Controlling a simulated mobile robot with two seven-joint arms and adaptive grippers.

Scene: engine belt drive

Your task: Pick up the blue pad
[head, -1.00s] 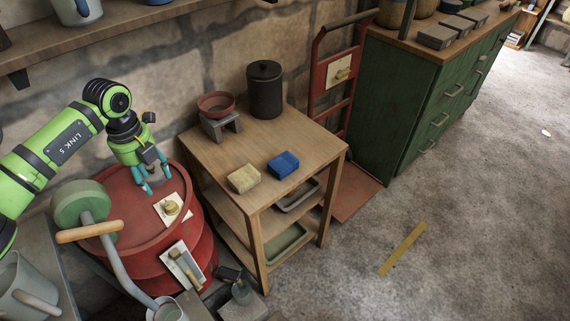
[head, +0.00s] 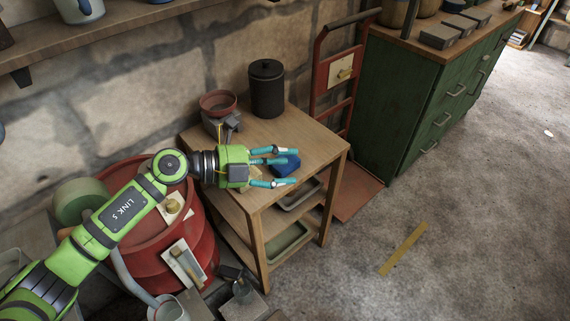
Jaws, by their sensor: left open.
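The blue pad (head: 287,165) lies on the top of the small wooden table (head: 316,150), near its front right part. My left gripper (head: 287,166) is open, its teal fingers spread and pointing right. In the picture its fingers overlap the pad and partly hide it. I cannot tell whether they touch it. The yellow pad beside it is almost wholly hidden behind the gripper. My right gripper does not show.
A black canister (head: 267,90) and a red bowl (head: 217,101) on a grey stand are at the table's back. A red drum (head: 140,235) stands left. A red hand truck (head: 328,90) and green cabinet (head: 400,105) stand right. The floor at right is mostly clear.

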